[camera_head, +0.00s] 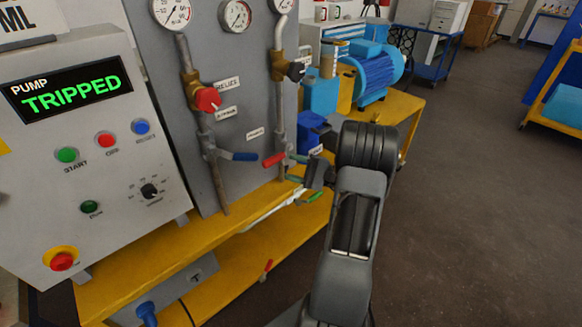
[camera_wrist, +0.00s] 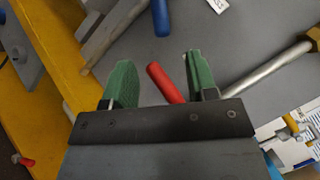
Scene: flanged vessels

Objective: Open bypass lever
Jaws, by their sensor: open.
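A red lever handle (camera_head: 273,160) sits on the right-hand pipe of the grey panel, and a blue lever handle (camera_head: 240,156) on the left-hand pipe. I cannot read which one is labelled bypass. My gripper (camera_head: 298,176) is open just right of the red handle. In the wrist view its two green fingers (camera_wrist: 160,70) stand apart, with the red handle (camera_wrist: 167,82) showing between them, nearer the right finger. I cannot tell whether a finger touches it. The blue handle (camera_wrist: 160,17) lies further up in that view.
A control box (camera_head: 75,150) with a display reading PUMP TRIPPED stands at left. A red knob (camera_head: 207,99) and pressure gauges (camera_head: 236,15) are above the levers. The yellow bench (camera_head: 150,255) runs below. A blue motor (camera_head: 375,75) stands behind; floor at right is clear.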

